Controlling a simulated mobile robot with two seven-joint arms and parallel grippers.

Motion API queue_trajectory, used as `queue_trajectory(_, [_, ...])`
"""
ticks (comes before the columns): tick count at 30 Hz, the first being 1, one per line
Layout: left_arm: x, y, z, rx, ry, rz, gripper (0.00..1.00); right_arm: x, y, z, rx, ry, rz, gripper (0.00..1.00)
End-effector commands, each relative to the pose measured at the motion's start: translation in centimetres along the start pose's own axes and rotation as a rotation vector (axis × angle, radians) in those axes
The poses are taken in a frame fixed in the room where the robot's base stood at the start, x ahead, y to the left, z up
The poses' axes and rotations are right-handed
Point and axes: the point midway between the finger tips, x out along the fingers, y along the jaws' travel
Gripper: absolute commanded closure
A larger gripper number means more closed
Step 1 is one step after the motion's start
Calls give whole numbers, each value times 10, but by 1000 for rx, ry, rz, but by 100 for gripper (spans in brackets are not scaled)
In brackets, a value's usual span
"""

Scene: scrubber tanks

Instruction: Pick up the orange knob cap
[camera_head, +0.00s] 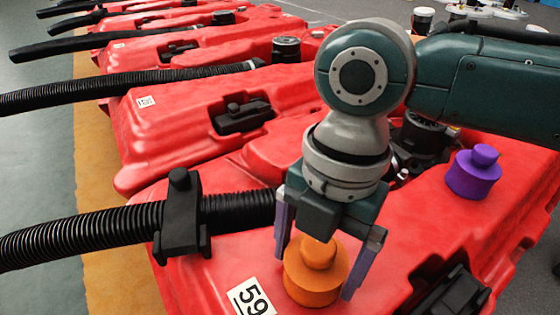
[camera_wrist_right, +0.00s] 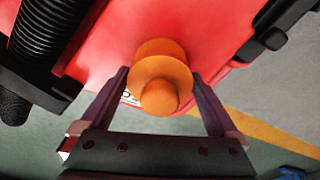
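The orange knob cap (camera_head: 316,283) stands upright on the nearest red tank (camera_head: 215,270), beside the white label with "59" (camera_head: 250,298). It has a wide round base and a smaller knob on top. My right gripper (camera_head: 314,270) comes down over it from above, open, with one purple-grey finger on each side of the cap. In the right wrist view, the orange knob cap (camera_wrist_right: 161,80) lies between the fingertips of the right gripper (camera_wrist_right: 160,76). The fingers look very close to its sides, but no grip shows. My left gripper is out of view.
A purple knob cap (camera_head: 473,173) stands on the same tank to the right. A black ribbed hose (camera_head: 95,232) runs through a black clamp (camera_head: 181,215) at left. More red tanks with hoses recede behind. A black latch (camera_head: 455,295) is at lower right.

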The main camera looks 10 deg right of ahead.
Motion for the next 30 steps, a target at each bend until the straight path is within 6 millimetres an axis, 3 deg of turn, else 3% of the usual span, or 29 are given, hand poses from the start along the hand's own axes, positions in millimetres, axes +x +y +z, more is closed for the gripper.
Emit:
queue_trajectory(2, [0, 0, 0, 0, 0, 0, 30, 0, 0, 0, 0, 0, 0, 15])
queue_trajectory(17, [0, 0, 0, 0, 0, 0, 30, 0, 0, 0, 0, 0, 0, 71])
queue_trajectory(25, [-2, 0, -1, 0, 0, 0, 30, -2, 0, 0, 0, 0, 0, 72])
queue_trajectory(30, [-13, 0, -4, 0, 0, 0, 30, -18, 0, -2, -1, 0, 1, 72])
